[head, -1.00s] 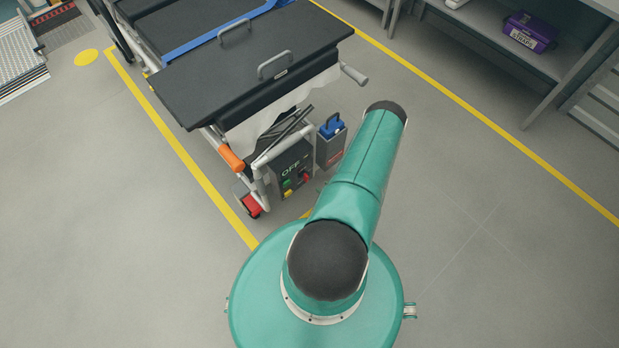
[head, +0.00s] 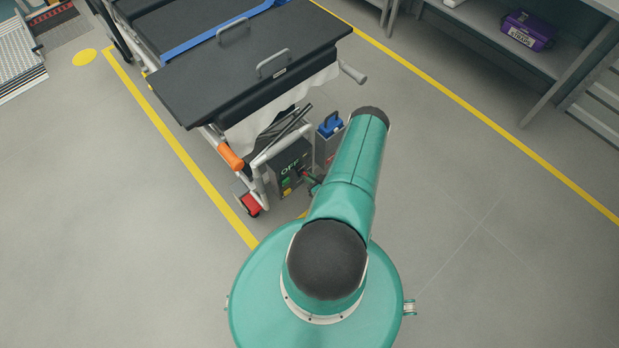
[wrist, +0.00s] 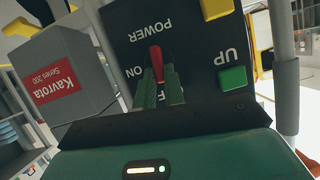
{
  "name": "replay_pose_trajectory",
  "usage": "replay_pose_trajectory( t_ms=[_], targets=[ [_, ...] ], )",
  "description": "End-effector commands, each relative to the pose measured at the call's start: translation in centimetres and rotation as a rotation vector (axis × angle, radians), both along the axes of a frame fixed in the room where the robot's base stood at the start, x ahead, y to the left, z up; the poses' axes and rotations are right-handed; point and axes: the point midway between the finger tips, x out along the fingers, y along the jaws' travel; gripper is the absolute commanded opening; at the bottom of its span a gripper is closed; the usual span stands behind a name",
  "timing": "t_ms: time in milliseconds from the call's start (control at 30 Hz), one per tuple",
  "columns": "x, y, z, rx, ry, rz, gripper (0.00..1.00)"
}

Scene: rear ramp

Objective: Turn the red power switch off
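The red power switch (wrist: 156,62) is a small lever on the dark control box (wrist: 200,50), which appears upside down in the wrist view. It sits by the "POWER" and "ON" labels; another label is partly covered. My gripper (wrist: 160,82) is right at the switch, its two green fingers on either side of the lever's lower end. A narrow dark gap shows between the fingers; whether they press on the lever is unclear.
A green "UP" button (wrist: 233,78) and a yellow button (wrist: 216,8) are close to my fingers. A grey Kavrota box (wrist: 70,85) is beside the panel. The cart (head: 250,75) has pale frame tubes. Floor to the right is clear.

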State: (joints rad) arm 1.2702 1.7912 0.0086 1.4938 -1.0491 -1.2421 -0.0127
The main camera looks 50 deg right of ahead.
Motion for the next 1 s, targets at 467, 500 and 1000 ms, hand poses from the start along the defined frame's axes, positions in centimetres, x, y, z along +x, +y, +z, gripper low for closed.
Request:
replay_pose_trajectory(
  t_ms=[467,500,1000],
  targets=[
    [0.1,0.32,0.03,-0.12,0.026,0.001,0.0],
    [0.09,0.32,0.03,-0.128,0.028,0.0,0.0],
    [0.05,0.29,0.03,-0.13,0.029,0.001,0.33]
  ],
)
